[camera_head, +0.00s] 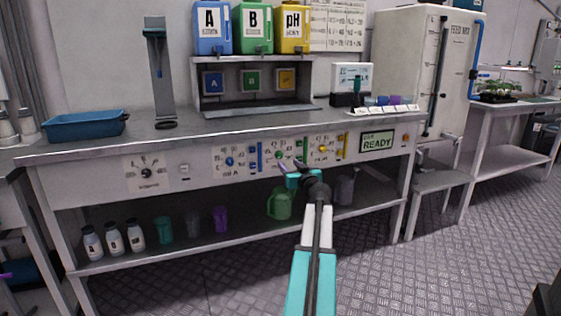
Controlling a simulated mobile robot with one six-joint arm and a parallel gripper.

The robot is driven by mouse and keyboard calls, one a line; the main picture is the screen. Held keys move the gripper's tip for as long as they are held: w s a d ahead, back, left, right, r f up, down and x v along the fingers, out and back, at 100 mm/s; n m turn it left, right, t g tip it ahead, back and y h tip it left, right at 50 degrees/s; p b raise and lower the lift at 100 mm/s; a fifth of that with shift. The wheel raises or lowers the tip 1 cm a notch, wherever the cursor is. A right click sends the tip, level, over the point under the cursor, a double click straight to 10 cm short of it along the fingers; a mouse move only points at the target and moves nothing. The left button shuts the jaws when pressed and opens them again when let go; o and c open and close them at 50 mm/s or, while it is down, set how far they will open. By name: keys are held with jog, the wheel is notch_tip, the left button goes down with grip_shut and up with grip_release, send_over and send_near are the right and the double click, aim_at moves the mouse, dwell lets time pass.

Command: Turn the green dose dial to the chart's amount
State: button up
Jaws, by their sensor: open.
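The green dose dial (280,155) sits on the bench's front panel, between the blue dial (230,161) and the yellow dial (323,149). My gripper (286,167) is open, just in front of and slightly below the green dial. I cannot tell whether its fingers touch the dial. The marks around the dial are too small to read. The chart (338,25) hangs on the back wall at the top, right of the yellow container. Its figures are too small to read.
Blue A (212,45), green B (252,42) and yellow pH containers (291,43) stand on the shelf above. A display (377,142) on the panel reads READY. A green jug (280,204) stands on the lower shelf below my gripper. The floor in front is open.

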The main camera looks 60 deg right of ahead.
aim_at(280, 156)
jog(key=shift+b+x, duration=0.55)
jog(key=shift+x, duration=3.55)
jog(key=c, duration=1)
jog(key=shift+a, duration=0.25)
jog(key=shift+c, duration=0.4)
jog(key=shift+w+d+r, duration=0.1)
jog(key=shift+d, duration=0.1)
